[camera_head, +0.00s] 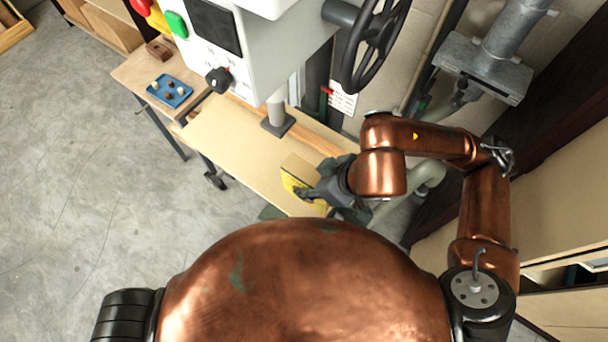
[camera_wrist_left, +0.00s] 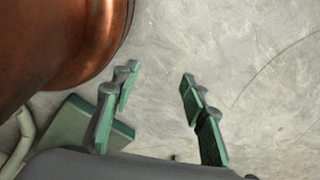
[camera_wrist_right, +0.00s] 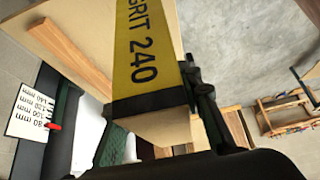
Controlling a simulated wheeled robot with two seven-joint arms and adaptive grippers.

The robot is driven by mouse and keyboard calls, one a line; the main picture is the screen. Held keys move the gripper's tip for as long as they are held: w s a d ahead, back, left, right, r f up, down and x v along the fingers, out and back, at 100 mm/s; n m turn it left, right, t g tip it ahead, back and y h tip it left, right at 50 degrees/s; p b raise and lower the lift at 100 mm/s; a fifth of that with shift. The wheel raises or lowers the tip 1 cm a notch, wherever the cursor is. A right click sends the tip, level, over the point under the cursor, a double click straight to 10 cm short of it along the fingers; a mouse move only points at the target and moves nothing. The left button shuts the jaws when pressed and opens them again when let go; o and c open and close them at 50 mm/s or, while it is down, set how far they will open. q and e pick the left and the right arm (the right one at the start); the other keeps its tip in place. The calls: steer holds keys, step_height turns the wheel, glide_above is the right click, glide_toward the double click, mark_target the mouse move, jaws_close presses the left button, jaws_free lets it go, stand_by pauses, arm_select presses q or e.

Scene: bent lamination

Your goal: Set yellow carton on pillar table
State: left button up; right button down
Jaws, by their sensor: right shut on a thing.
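The yellow carton (camera_head: 292,187) is in my right gripper (camera_head: 318,192), at the near end of the pale wooden table with the machine's pillar (camera_head: 225,130). In the right wrist view the carton (camera_wrist_right: 145,50) shows a yellow face reading "GRIT 240" with a dark band. My right gripper (camera_wrist_right: 165,105) is shut on it there. I cannot tell whether the carton touches the tabletop. My left gripper (camera_wrist_left: 155,110) is open and empty above the grey floor, seen only in the left wrist view.
A grey machine (camera_head: 270,50) with a black handwheel (camera_head: 375,45) stands over the table's back side. A wooden strip (camera_head: 315,140) lies along the table's back. A side table at left holds a blue tray (camera_head: 170,90). The table's left half is clear.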

steer(key=shift+w+a+f, duration=0.2)
steer(key=shift+w+f, duration=0.55)
steer(key=shift+f, duration=0.55)
steer(key=shift+w+a+f, duration=0.25)
steer(key=shift+w+f, duration=0.55)
steer(key=shift+f, duration=0.45)
steer(key=shift+w+a+f, duration=0.2)
steer(key=shift+w+f, duration=0.55)
steer(key=shift+f, duration=0.55)
steer(key=shift+f+p, duration=0.4)
steer(key=shift+f, duration=0.15)
arm_select(q)
steer(key=shift+s+r, duration=0.25)
steer(key=shift+r, duration=0.2)
steer(key=shift+s+r, duration=0.2)
steer(key=shift+r, duration=0.25)
arm_select(e)
steer(key=shift+w, duration=0.1)
arm_select(q)
steer(key=shift+s+f, duration=0.1)
steer(key=shift+s, duration=0.05)
arm_select(e)
steer(key=shift+f, duration=0.1)
steer(key=shift+f+b, duration=0.15)
steer(key=shift+b, duration=0.25)
steer(key=c, duration=1.4)
jaws_free()
arm_select(q)
steer(key=shift+s+f, duration=0.2)
